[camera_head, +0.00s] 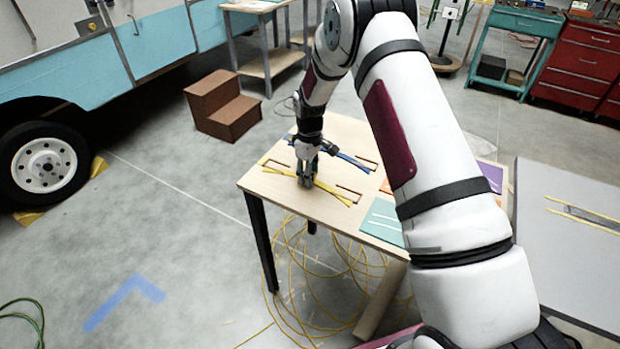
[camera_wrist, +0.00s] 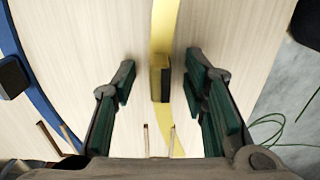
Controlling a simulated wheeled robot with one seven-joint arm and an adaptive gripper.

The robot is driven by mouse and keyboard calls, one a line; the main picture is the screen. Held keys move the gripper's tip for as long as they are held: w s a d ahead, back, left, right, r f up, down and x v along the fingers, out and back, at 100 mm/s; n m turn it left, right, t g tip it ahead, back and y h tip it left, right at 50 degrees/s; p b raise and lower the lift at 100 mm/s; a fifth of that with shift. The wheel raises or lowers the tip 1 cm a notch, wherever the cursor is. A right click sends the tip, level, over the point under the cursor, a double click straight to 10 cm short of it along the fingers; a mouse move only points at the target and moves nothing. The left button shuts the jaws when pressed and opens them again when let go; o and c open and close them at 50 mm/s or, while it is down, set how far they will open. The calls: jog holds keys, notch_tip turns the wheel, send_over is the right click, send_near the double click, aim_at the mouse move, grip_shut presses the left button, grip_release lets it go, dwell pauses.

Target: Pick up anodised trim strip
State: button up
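A long, thin yellow strip (camera_head: 332,190) lies on the pale wooden table (camera_head: 262,191). In the wrist view the yellow strip (camera_wrist: 163,35) carries a small dark block (camera_wrist: 160,84). A curved blue strip (camera_head: 350,158) lies farther back on the table; in the wrist view this blue strip (camera_wrist: 35,92) is at the left, beside another dark block (camera_wrist: 12,77). I cannot tell by look which strip is the anodised one. My gripper (camera_head: 306,182) is over the yellow strip, open, with its green-padded fingers (camera_wrist: 160,82) on either side of the strip and its block. Nothing is held.
Rectangular outlines (camera_head: 348,194) mark the tabletop. Teal sheets (camera_head: 384,222) with pale strips lie at its front right. A grey table (camera_head: 560,255) stands at the right. Brown steps (camera_head: 224,104) and a camper wheel (camera_head: 45,165) are to the left. Yellow cable (camera_head: 300,285) loops under the table.

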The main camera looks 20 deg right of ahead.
jog(key=shift+c, duration=0.2)
grip_shut()
jog(key=shift+r, duration=0.1)
